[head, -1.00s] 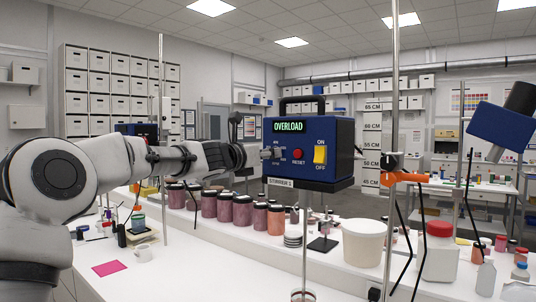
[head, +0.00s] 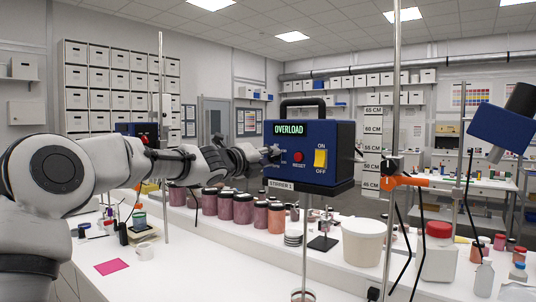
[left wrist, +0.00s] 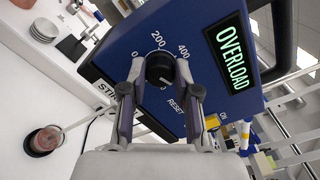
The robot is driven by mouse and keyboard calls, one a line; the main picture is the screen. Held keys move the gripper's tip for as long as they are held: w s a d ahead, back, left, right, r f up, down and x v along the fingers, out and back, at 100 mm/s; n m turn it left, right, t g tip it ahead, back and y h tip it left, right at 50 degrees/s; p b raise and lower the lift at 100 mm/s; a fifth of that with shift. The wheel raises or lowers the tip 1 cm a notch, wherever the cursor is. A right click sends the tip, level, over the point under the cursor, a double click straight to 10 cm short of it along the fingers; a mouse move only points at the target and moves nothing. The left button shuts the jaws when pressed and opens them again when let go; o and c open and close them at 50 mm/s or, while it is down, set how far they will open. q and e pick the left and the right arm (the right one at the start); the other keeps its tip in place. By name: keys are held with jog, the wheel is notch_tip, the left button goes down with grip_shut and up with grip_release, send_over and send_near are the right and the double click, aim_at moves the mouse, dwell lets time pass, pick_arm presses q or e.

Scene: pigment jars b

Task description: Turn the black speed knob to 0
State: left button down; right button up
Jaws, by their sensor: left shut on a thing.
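The black speed knob (left wrist: 160,69) is on the front of the blue stirrer box (left wrist: 112,48). Its dial shows 0, 200 and 400; I cannot clearly tell which mark the knob points to. My left gripper (left wrist: 160,73) is shut on the knob, one finger on each side. In the head view my left gripper (head: 268,154) reaches the left of the blue stirrer (head: 338,140) and hides the knob. The display (head: 289,128) reads OVERLOAD. The red reset button (head: 298,156) and yellow on/off switch (head: 320,158) are beside it. My right gripper is not in view.
A metal stand rod (head: 391,110) with an orange clamp (head: 408,181) rises right of the stirrer. Below stand several pigment jars (head: 243,209), a white tub (head: 363,242) and a red-capped bottle (head: 439,257). The bench front left is mostly clear.

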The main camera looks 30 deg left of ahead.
pick_arm(q)
jog(key=m+p, duration=1.8)
jog(key=m, duration=1.6)
jog(key=shift+r+p, duration=0.2)
jog(key=shift+p, duration=0.15)
dwell(0.4)
jog(key=c, duration=1.1)
grip_release()
jog(key=shift+o, duration=1.3)
jog(key=shift+w+d+f, duration=0.1)
jog(key=shift+f, duration=0.05)
